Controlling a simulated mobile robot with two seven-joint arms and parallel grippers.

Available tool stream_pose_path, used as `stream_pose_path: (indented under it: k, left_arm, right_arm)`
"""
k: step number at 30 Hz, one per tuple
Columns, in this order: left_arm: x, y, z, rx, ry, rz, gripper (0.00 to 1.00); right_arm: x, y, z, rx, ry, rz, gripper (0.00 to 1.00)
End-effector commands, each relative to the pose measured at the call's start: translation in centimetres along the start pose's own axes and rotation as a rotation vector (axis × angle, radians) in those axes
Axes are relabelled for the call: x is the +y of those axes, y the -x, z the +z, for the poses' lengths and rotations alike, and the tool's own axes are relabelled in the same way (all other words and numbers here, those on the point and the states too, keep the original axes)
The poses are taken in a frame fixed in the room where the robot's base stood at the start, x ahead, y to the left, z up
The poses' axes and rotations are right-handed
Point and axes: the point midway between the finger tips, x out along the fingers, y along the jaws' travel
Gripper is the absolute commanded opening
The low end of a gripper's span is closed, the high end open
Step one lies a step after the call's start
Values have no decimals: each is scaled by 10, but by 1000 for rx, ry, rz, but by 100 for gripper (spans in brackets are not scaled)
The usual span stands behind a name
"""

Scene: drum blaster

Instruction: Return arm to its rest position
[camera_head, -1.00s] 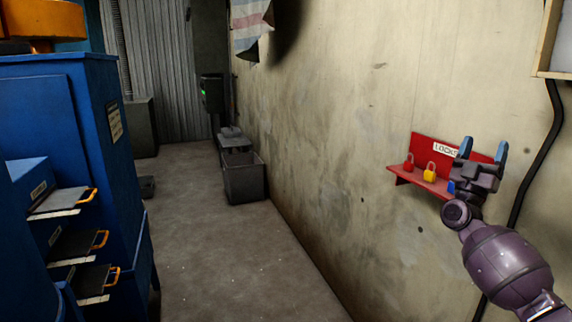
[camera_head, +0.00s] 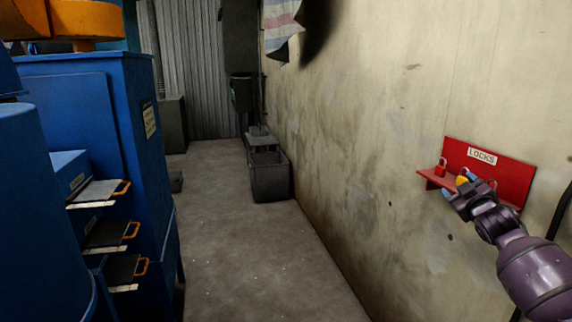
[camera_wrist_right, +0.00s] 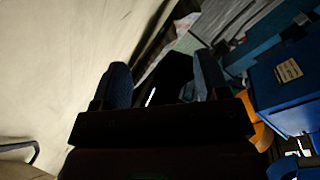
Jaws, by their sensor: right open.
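My right gripper (camera_head: 459,184) is at the right of the head view, in front of the red lock shelf. Its blue-tipped fingers point up and left and overlap the yellow lock in the picture; I cannot tell how near they are to it. In the right wrist view the two fingers (camera_wrist_right: 163,78) stand wide apart with nothing held between them. My purple right arm comes in from the lower right. My left gripper is not in view.
The red shelf (camera_head: 512,178) marked LOCKS is on the right wall, with a red lock (camera_head: 440,170) and a partly hidden yellow lock (camera_head: 462,181). A blue cabinet (camera_head: 105,95) with pulled-out trays stands left. A dark bin (camera_head: 270,180) stands farther back. The floor between is clear.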

Motion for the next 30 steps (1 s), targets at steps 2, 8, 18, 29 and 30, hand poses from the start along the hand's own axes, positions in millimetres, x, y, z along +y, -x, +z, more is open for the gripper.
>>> stream_pose_path:
  k: [2,8,18,29,30]
  left_arm:
    - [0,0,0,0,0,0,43]
    - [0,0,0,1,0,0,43]
    - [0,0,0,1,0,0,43]
    - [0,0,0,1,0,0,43]
    - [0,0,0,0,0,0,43]
  right_arm:
    - [2,0,11,-68,-10,13,68]
    - [-43,26,45,-130,-44,-33,68]
    - [-159,117,110,-212,-140,-169,68]
    - [-273,274,158,-348,-318,-288,68]
    - [-282,292,160,-365,-339,-295,68]
